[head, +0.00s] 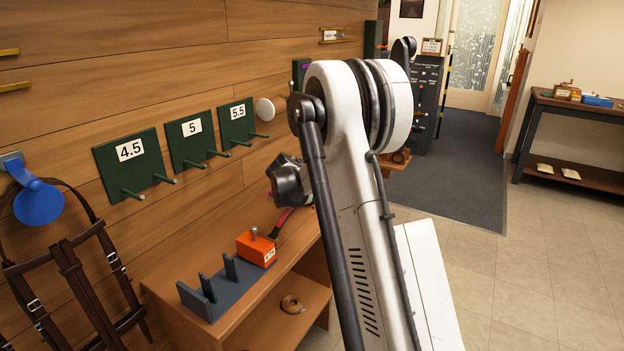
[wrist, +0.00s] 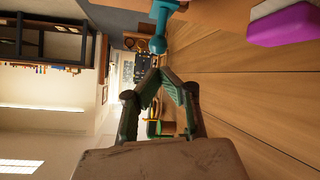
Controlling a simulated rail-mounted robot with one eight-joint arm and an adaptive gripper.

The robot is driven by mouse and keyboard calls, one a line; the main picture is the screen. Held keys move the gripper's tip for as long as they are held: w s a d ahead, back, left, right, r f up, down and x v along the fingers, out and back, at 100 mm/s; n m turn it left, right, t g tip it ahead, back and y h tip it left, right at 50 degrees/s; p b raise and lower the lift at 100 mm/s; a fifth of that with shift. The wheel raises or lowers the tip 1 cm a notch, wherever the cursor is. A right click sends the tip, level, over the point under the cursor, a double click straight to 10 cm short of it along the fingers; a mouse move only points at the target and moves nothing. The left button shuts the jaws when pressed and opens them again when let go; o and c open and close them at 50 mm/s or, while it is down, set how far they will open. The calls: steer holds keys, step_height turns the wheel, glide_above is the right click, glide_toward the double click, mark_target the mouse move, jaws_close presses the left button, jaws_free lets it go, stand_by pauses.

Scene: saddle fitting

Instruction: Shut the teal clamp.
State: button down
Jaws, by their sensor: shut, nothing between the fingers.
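A teal piece (wrist: 160,22) with a rounded end, which looks like the teal clamp, shows at the top of the wrist view. It is cut off by the picture's edge, so I cannot tell how far open it stands. My gripper (wrist: 160,73) has its fingertips together, with nothing between them. The tips appear just below the teal piece's rounded end in the picture; I cannot tell the gap in depth. In the head view my own arm covers the fingers, and I cannot make out the teal clamp there.
A purple block (wrist: 284,23) is beside the wooden wall (wrist: 255,90). In the head view, green peg boards (head: 132,162) line the wall. An orange block (head: 256,248) and a dark rack (head: 208,296) stand on the wooden bench.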

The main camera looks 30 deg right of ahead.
step_height(320, 180, up, 3)
steer(key=w+d+p, duration=0.1)
steer(key=w+p, duration=0.1)
steer(key=s+a+r, duration=0.2)
steer(key=s+a, duration=0.3)
steer(key=a, duration=0.3)
steer(key=shift+r, duration=0.35)
